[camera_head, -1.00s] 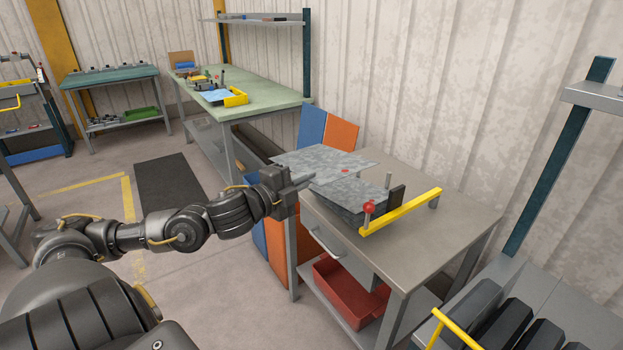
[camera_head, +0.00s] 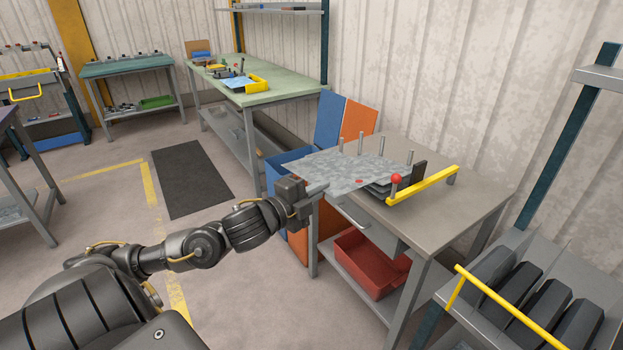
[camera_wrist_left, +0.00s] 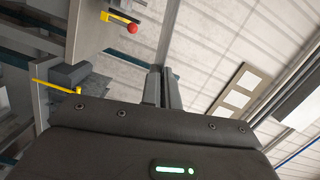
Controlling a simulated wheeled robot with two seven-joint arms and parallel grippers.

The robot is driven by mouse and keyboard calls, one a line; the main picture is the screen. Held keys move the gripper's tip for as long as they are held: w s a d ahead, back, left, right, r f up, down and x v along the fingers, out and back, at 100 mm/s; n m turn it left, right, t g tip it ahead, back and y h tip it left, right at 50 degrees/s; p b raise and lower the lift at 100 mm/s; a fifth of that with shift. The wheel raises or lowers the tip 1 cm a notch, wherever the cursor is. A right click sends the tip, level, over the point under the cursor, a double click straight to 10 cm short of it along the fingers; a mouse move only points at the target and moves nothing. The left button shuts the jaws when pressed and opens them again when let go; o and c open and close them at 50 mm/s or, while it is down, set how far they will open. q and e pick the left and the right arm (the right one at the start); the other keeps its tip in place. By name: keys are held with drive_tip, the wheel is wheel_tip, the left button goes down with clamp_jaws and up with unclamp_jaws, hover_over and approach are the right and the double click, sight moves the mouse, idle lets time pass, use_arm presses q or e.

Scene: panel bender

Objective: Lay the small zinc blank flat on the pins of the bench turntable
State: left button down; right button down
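A mottled grey zinc sheet (camera_head: 335,168) lies nearly flat at the left end of the grey bench, with a small red mark near its front edge. My left gripper (camera_head: 318,190) is at the sheet's front-left edge in the head view and appears shut on it. In the left wrist view its fingers (camera_wrist_left: 163,88) are close together, with the sheet not clearly distinguishable. Several upright pins (camera_head: 385,150) rise behind the sheet. Layered grey plates (camera_head: 380,190) show below its right side; I cannot tell whether it touches them. The turntable is not clearly distinguishable. My right gripper is not in view.
A yellow bar (camera_head: 425,185) with a red knob (camera_head: 396,179) stands right of the sheet. The bench top (camera_head: 455,205) is clear farther right. A red bin (camera_head: 372,264) is on the shelf below. Blue and orange panels (camera_head: 357,121) stand behind the bench.

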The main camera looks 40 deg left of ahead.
use_arm(q)
drive_tip(key=s+d+f+y, duration=0.1)
drive_tip(key=s+d+f, duration=0.1)
drive_tip(key=d, duration=0.5)
drive_tip(key=s+d+f+n+y, duration=0.1)
drive_tip(key=d+f, duration=0.4)
drive_tip(key=d, duration=0.3)
drive_tip(key=shift+s, duration=0.35)
